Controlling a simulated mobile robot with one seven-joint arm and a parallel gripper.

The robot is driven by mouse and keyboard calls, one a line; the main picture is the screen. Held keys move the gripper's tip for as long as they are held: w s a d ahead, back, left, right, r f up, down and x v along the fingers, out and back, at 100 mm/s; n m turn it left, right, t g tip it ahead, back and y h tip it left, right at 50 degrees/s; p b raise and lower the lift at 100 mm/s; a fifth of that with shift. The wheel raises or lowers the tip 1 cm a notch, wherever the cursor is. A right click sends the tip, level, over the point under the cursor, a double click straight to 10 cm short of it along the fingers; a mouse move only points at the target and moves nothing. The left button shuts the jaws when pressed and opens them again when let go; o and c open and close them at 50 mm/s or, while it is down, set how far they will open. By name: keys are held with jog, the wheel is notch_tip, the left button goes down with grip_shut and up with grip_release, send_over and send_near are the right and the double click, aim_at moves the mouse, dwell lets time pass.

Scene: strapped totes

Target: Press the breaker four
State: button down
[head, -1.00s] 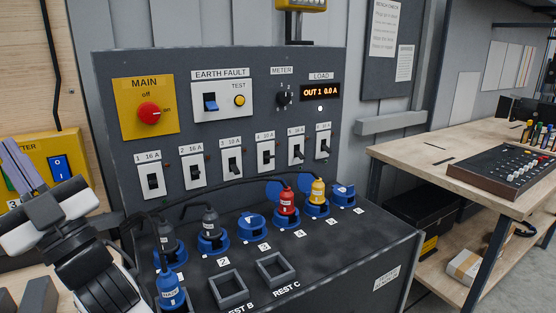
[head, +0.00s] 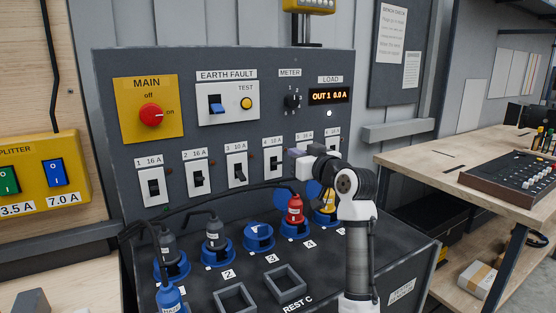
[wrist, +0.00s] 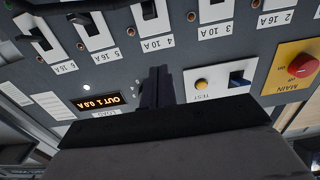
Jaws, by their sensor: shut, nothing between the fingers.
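Breaker four (head: 268,165), labelled "4 10 A", is a white plate with a black toggle in the row on the grey panel. It also shows upside down at the top of the wrist view (wrist: 157,27). My gripper (head: 291,153) is in front of the panel, just right of breaker four's toggle in the head view. In the wrist view its fingers (wrist: 156,73) are together and empty, with their tips by the breaker's label. Contact with the toggle cannot be told. My arm hides most of breaker five.
Breaker three (head: 237,170) is left of breaker four, and breaker six (head: 333,145) is partly hidden. Plugs, including a red one (head: 295,210), and cables stand on the ledge below. The load display (head: 329,96) reads "OUT 1 0.0 A". A workbench (head: 430,160) is at right.

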jog(key=shift+d, duration=0.2)
jog(key=p, duration=0.4)
send_near(271, 154)
jog(key=w+r, duration=0.1)
jog(key=w+a+r, duration=0.1)
jog(key=w+r, duration=0.1)
jog(key=w+a+r, duration=0.1)
jog(key=shift+w+a+r, duration=0.1)
jog(key=shift+w+r, duration=0.1)
jog(key=shift+w, duration=0.05)
notch_tip(271, 154, down, 3)
jog(key=shift+r+p, duration=0.1)
jog(key=shift+p, duration=0.2)
jog(key=shift+s+d+f, duration=0.2)
jog(key=shift+f, duration=0.5)
jog(key=shift+a, duration=0.2)
